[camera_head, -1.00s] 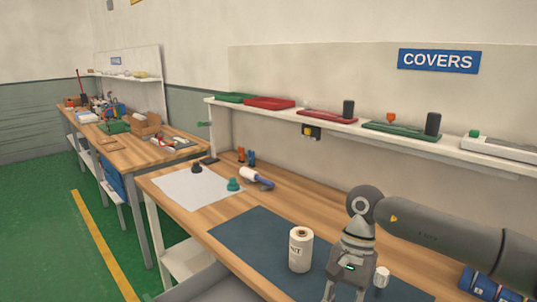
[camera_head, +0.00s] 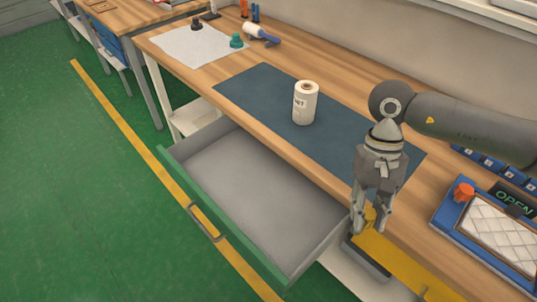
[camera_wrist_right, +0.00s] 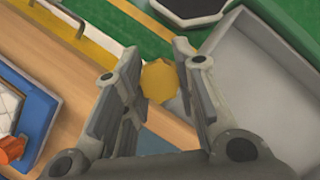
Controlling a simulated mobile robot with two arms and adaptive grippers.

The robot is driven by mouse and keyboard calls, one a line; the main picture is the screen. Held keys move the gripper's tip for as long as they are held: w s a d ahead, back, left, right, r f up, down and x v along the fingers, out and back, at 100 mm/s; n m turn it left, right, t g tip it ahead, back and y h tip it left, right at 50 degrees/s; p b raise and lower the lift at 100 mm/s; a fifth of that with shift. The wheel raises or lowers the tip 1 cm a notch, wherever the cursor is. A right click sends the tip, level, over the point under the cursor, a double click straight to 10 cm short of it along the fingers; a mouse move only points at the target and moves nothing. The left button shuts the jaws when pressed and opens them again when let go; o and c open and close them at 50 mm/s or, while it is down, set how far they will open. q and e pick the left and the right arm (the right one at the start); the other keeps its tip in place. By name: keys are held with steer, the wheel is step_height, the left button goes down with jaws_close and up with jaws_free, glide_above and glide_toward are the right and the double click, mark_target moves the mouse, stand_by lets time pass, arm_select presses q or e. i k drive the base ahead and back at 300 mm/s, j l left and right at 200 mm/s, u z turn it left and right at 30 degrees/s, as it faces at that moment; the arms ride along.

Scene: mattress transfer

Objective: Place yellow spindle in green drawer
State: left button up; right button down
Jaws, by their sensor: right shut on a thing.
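My right gripper (camera_head: 370,222) is shut on the yellow spindle (camera_head: 370,214), near the table's front edge. Only part of the spindle shows there, between the fingers. In the right wrist view the spindle (camera_wrist_right: 159,81) shows its faceted yellow end between the fingertips. The green drawer (camera_head: 240,247) is pulled out below the table, to the left of my right gripper, and looks empty. Its grey inside (camera_wrist_right: 265,70) shows at the right of the right wrist view. My left gripper is out of view.
A yellow-fronted part (camera_head: 405,265), seemingly another drawer, lies right of the green drawer. A white roll (camera_head: 305,103) stands on the dark mat (camera_head: 255,92). A blue-framed panel (camera_head: 490,230) lies on the table at the right. Clear green floor lies left of the drawer.

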mark_target(274, 199)
steer(key=i+j, duration=0.6)
steer(key=j, duration=0.2)
steer(key=j+z, duration=0.1)
steer(key=z, duration=0.4)
steer(key=i+j+z, duration=0.1)
steer(key=z, duration=0.35)
steer(key=j+z, duration=0.15)
steer(key=z, duration=0.35)
